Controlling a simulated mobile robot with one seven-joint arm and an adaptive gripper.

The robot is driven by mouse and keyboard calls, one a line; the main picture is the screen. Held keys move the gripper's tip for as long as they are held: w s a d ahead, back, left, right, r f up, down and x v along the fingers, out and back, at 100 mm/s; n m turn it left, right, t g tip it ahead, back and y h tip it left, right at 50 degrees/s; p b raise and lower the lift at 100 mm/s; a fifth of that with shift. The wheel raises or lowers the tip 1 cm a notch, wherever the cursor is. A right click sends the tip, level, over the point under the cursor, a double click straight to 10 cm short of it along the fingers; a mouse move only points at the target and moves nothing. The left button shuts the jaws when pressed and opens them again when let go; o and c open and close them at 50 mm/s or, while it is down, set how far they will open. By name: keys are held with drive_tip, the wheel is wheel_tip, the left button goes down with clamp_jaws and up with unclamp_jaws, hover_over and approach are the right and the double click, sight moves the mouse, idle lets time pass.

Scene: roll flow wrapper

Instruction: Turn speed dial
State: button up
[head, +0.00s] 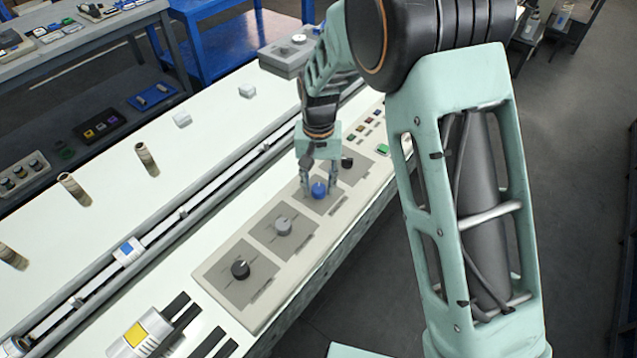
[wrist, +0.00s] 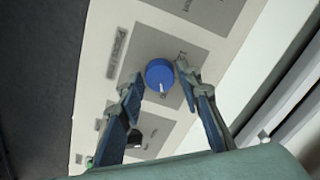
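A blue round dial (head: 319,190) with a white pointer sits on a square grey plate of the control panel. It also shows in the wrist view (wrist: 159,72). My gripper (head: 319,187) points down over this dial, its fingers apart on either side of it. In the wrist view, a gap shows between the left finger and the dial; the right fingertip is very close to it, and I cannot tell if they touch. A black dial (head: 240,268), a grey dial (head: 283,227) and another dark dial (head: 347,161) share the panel. The plate labels are too small to read.
Small coloured buttons (head: 383,149) line the panel's far end. A conveyor rail (head: 170,220) runs along the white table behind the panel. A yellow-and-white item (head: 141,335) and black strips lie at the near left. A grey box (head: 290,52) stands at the far end.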

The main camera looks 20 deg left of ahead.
sight(319, 188)
drive_tip(key=shift+o, duration=1)
wheel_tip(319, 188, up, 12)
